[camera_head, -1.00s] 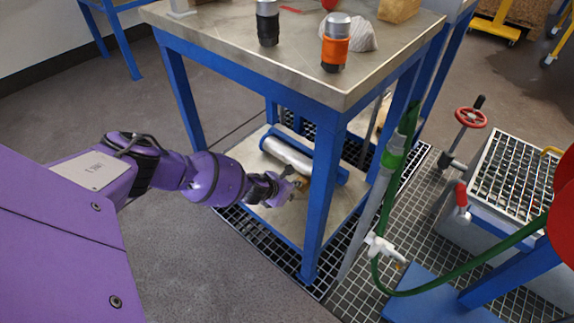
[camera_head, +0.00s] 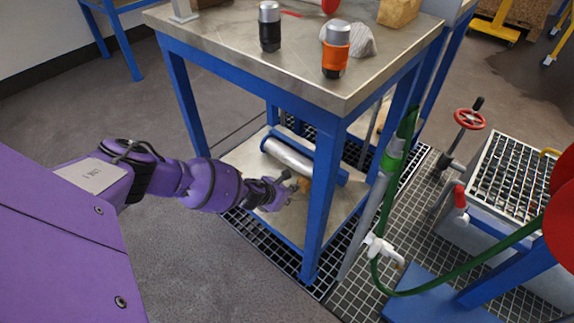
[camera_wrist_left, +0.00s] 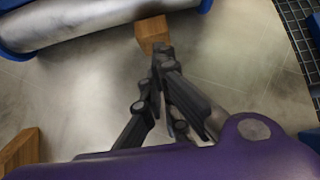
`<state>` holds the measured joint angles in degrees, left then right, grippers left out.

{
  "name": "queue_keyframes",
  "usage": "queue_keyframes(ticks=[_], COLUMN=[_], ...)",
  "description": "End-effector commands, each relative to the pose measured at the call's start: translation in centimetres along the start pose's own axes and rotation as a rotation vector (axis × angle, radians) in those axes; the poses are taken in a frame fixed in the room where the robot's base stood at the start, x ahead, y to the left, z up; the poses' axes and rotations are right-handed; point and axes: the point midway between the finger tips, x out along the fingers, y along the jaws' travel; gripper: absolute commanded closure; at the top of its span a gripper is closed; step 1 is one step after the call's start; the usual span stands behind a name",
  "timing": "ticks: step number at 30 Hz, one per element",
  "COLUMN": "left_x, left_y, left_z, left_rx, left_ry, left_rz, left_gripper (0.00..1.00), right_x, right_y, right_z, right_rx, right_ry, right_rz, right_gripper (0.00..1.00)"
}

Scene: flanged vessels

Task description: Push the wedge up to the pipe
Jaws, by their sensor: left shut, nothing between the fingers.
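The wedge (camera_wrist_left: 151,32) is a small wooden block on the lower shelf, beside the pipe. It shows in the head view as a small tan patch (camera_head: 304,185), partly hidden by the table leg. The pipe (camera_head: 287,157) is a silver cylinder lying on the shelf along blue supports; it crosses the top left of the wrist view (camera_wrist_left: 100,22). I cannot tell whether wedge and pipe touch. My left gripper (camera_head: 286,183) is shut and empty, its fingertips (camera_wrist_left: 160,50) right at the wedge's near side, on the side away from the pipe. My right gripper is not in view.
A second wooden block (camera_wrist_left: 18,150) lies at the lower left of the wrist view. The table's blue front leg (camera_head: 322,200) stands close right of my gripper. The tabletop (camera_head: 225,45) is above the shelf (camera_head: 245,155). A green hose (camera_head: 450,275) hangs at right.

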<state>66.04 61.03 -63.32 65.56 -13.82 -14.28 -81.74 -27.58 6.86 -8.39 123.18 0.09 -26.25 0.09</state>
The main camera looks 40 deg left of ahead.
Motion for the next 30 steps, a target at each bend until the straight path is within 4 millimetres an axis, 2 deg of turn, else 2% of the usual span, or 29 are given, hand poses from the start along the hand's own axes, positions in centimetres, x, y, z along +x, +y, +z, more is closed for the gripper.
queue_keyframes(ticks=[15, 30], left_x=[-2.9, -3.4], left_y=[-0.1, 0.0], left_z=[-3.0, -3.4], left_rx=[-0.001, 0.001], left_ry=[0.001, 0.000], left_rz=[-0.001, -0.001], left_gripper=[1.00, 1.00], right_x=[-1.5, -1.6], right_y=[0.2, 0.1], right_z=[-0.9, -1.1], right_rx=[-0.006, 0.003], right_ry=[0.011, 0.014], right_rz=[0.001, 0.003], right_gripper=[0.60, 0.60])
